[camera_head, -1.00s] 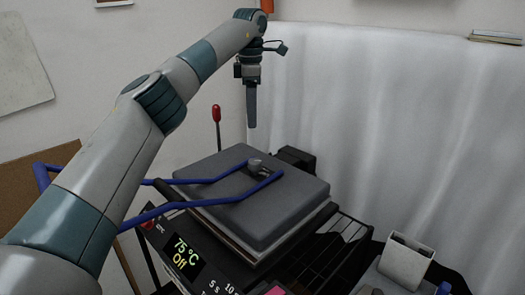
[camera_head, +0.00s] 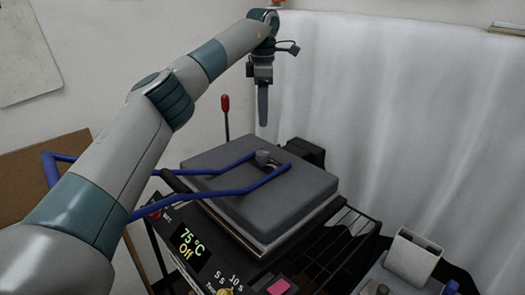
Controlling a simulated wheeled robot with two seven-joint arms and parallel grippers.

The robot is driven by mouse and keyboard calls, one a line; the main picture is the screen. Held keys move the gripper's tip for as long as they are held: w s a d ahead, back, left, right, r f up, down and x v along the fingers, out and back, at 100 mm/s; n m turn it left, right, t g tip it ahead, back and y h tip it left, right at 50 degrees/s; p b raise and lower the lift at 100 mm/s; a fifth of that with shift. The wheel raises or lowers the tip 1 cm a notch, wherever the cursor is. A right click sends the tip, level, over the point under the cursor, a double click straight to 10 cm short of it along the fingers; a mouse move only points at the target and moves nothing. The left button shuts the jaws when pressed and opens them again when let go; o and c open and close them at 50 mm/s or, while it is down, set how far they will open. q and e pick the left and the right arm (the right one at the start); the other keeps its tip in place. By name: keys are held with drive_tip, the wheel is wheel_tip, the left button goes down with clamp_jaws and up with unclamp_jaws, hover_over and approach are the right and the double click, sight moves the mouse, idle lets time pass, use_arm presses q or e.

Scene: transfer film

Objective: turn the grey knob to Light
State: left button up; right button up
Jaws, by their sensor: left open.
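A small grey knob (camera_head: 263,157) sits on top of the dark grey upper plate of the heat press (camera_head: 235,180), between the blue lever bars. Any marking such as Light cannot be read. My left gripper (camera_head: 263,122) hangs pointing down, above and behind the knob in the picture, clear of it. It is seen edge-on, its fingers overlap, and nothing shows in it. My right gripper is not in view.
A blue lever frame (camera_head: 215,192) spans the press and passes behind my left arm. A red-tipped rod (camera_head: 225,104) stands behind the press. The display (camera_head: 188,243) reads 75 °C, Off. A yellow knob (camera_head: 225,291) is at the bottom edge. A white box (camera_head: 410,262) stands at right.

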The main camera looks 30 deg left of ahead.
sight(262, 153)
use_arm(q)
drive_tip(key=f+p, duration=0.1)
drive_tip(key=f, duration=0.3)
drive_tip(key=f+p, duration=0.2)
drive_tip(key=f, duration=0.3)
drive_tip(key=f+p, duration=0.1)
drive_tip(key=f, duration=0.4)
drive_tip(key=shift+w+a+f, duration=0.15)
drive_tip(key=shift+w+f, duration=0.1)
drive_tip(key=c, duration=1.1)
